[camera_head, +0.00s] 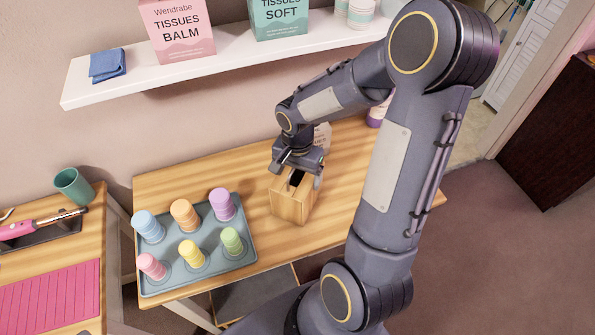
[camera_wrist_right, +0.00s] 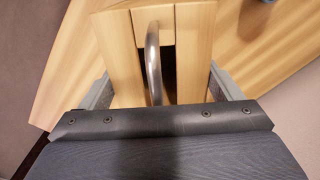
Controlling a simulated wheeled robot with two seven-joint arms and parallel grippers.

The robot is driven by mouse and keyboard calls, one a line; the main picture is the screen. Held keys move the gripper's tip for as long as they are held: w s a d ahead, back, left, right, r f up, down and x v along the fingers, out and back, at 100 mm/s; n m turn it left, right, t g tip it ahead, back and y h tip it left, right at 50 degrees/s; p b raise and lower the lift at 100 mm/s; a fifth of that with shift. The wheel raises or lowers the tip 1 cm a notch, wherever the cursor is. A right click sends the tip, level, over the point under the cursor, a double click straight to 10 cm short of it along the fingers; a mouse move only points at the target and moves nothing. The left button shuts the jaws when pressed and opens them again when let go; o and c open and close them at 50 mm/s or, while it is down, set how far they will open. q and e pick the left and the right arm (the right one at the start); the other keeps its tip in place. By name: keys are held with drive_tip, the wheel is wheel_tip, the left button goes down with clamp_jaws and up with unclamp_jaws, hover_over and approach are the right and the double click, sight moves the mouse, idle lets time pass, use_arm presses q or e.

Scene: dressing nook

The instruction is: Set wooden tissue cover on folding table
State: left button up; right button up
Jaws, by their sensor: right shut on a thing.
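The wooden tissue cover (camera_head: 291,207) is a light wood box with a dark slot in its top, upright at the middle of the light wood folding table (camera_head: 345,165). My right gripper (camera_head: 297,174) comes down on it from above and is shut on it. In the right wrist view the cover (camera_wrist_right: 188,50) lies between the two fingers (camera_wrist_right: 163,92), with a curved metal piece (camera_wrist_right: 153,62) across its dark slot. Its underside is hidden, so I cannot tell whether it touches the tabletop. My left gripper is not in view.
A blue-grey tray (camera_head: 247,262) with several pastel bottles stands left of the cover. Behind, a white wall shelf (camera_head: 110,92) holds tissue boxes, a blue cloth (camera_head: 107,65) and jars. A purple-and-white container (camera_head: 375,116) stands at the back, partly behind my arm. Another table at left holds a green cup (camera_head: 73,186).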

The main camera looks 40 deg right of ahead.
drive_tip(key=o, duration=1)
wheel_tip(320, 180, up, 11)
drive_tip(key=shift+r+p, duration=0.1)
drive_tip(key=shift+p, duration=0.4)
drive_tip(key=shift+s+a+r, duration=0.1)
drive_tip(key=shift+s+r, duration=0.05)
drive_tip(key=shift+r, duration=0.5)
drive_tip(key=s+a+r+n+t+y, duration=0.2)
drive_tip(key=s+a+n+t, duration=0.3)
drive_tip(key=s+a+n, duration=0.5)
drive_tip(key=s+n+y, duration=0.1)
drive_tip(key=s, duration=0.2)
drive_tip(key=shift+r+t+y, duration=0.15)
drive_tip(key=shift+t+y, duration=0.15)
drive_tip(key=shift+y, duration=0.1)
